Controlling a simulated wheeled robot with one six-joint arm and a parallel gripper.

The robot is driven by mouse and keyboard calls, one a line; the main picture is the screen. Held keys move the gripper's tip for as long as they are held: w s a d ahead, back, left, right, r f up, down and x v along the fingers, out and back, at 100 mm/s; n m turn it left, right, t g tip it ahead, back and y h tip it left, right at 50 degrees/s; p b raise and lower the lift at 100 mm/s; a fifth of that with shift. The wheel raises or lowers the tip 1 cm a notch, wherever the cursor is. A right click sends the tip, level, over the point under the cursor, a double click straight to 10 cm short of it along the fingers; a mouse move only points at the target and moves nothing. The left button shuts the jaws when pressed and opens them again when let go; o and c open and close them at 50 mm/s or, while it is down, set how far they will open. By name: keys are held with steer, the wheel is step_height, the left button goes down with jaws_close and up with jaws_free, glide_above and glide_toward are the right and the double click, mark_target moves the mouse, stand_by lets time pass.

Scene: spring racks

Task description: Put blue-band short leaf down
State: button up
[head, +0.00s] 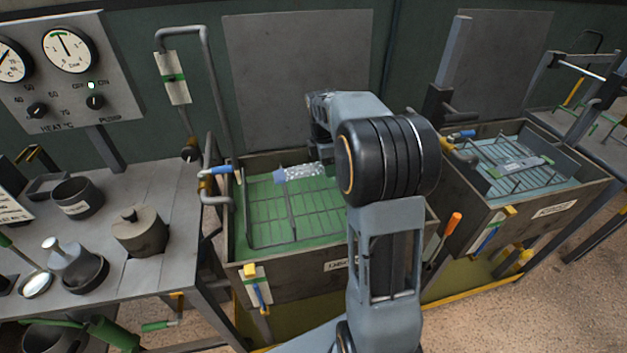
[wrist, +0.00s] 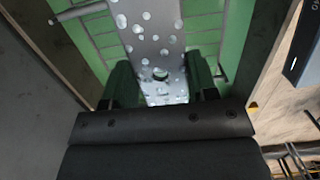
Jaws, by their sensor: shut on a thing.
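My gripper (wrist: 161,84) is shut on a grey metal leaf (wrist: 150,40) covered in pale round spots, with a hole near the jaws. In the head view the leaf (head: 303,171) lies roughly level over the left tank, with a blue end (head: 280,175) pointing left. It appears to be above the wire rack (head: 293,212) in the green liquid; whether it touches the rack I cannot tell. My arm hides the leaf's right end and the fingertips in the head view.
The left tank (head: 297,276) has raised walls and a blue-handled tap (head: 217,170) at its left rim. A second tank (head: 545,212) at right holds blue liquid, a rack and a green-marked leaf (head: 525,163). A bench (head: 110,260) with pots and weights stands at left.

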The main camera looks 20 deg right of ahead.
steer(key=shift+w+a+f, duration=0.5)
steer(key=shift+a+f, duration=0.05)
steer(key=shift+f, duration=0.85)
steer(key=shift+w+a+f, duration=0.45)
steer(key=shift+a+f, duration=0.05)
steer(key=shift+f, duration=0.85)
steer(key=shift+w+a+f, duration=0.5)
steer(key=shift+a+f, duration=0.05)
steer(key=shift+f, duration=0.85)
steer(key=shift+f, duration=0.55)
steer(key=o, duration=1.2)
steer(key=shift+s, duration=0.1)
